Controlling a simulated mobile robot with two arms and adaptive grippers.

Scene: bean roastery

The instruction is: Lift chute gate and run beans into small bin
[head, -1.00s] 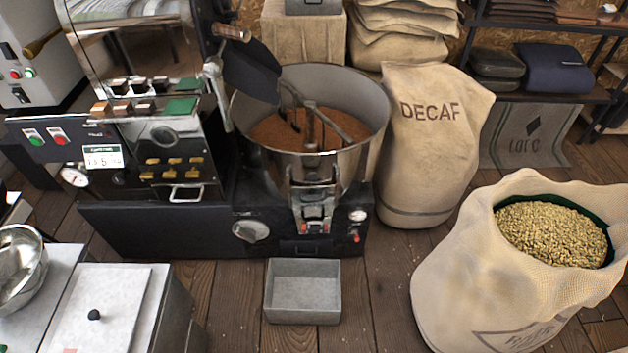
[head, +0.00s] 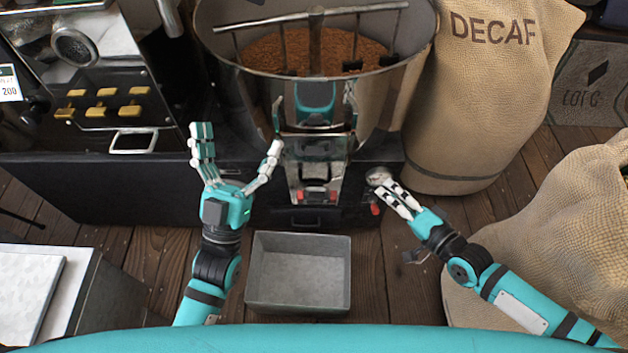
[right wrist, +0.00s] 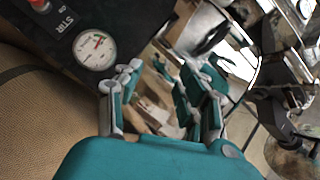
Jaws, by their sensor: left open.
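The steel chute (head: 314,160) with its gate is on the front of the round drum, above red-marked fittings. I cannot tell the gate's exact position. Brown beans (head: 275,52) lie in the drum. The small grey bin (head: 297,306) stands empty on the floor below the chute. My left gripper (head: 240,142) is open and empty, left of the chute, its thumb near the chute's left side. My right gripper (head: 395,203) is right of the chute, near the gauge; in the right wrist view its fingers (right wrist: 160,85) are apart with nothing between them.
The drum (head: 400,75) stands behind the chute. The DECAF sack (head: 490,100) and another sack (head: 560,220) stand on the right. A dark machine with a handle (head: 133,142) is on the left. A pale-topped cabinet (head: 28,290) stands front left. Wooden floor surrounds the bin.

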